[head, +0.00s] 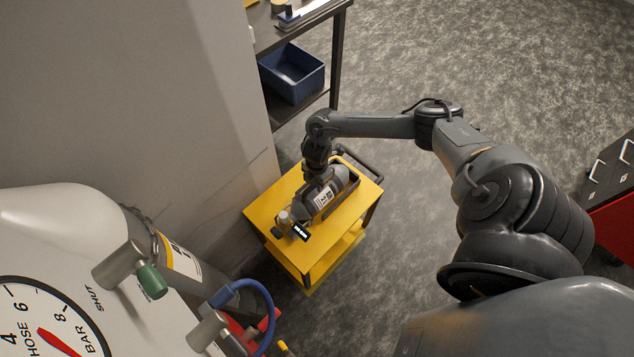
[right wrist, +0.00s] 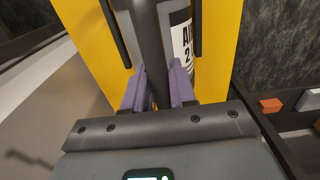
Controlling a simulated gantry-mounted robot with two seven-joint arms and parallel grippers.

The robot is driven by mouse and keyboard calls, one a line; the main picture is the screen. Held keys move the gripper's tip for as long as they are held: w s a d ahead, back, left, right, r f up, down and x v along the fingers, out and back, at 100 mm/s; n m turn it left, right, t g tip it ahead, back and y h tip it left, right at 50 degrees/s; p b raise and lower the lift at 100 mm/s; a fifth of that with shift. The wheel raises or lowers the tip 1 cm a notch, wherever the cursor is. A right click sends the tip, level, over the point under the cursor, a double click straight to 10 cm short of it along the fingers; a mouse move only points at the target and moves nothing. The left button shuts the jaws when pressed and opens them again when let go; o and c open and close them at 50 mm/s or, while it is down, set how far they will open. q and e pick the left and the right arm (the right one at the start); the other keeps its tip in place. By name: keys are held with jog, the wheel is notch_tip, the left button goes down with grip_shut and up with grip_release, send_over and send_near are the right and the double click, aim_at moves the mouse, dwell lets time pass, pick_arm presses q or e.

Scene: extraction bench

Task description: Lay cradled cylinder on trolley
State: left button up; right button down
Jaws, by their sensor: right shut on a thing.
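The grey cylinder (head: 338,183) with a white label lies on its side in a dark cradle over the yellow trolley (head: 262,215). Its valve end points to the lower left, beside a small black tag (head: 300,232). My right gripper (head: 318,174) is above the cylinder. In the right wrist view, the purple fingers of the right gripper (right wrist: 157,88) are shut on a dark bar (right wrist: 150,50), seemingly the cradle's handle. The cylinder (right wrist: 180,40) and the yellow trolley top (right wrist: 90,45) show beyond. I cannot tell whether the cradle's underside touches the top. My left gripper is not in view.
The trolley stands close to a grey wall (head: 200,110). A blue bin (head: 292,73) sits on a shelf at the top. A wall-mounted gauge (head: 45,325) and a larger cylinder (head: 185,262) are at the lower left. Open grey floor (head: 430,65) lies to the right.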

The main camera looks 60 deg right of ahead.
jog(key=shift+w+f, duration=0.15)
jog(key=shift+f, duration=0.1)
dwell(1.2)
jog(key=c, duration=0.8)
grip_release()
jog(key=shift+w+d, duration=0.1)
jog(key=shift+d, duration=0.05)
jog(key=shift+c, duration=0.2)
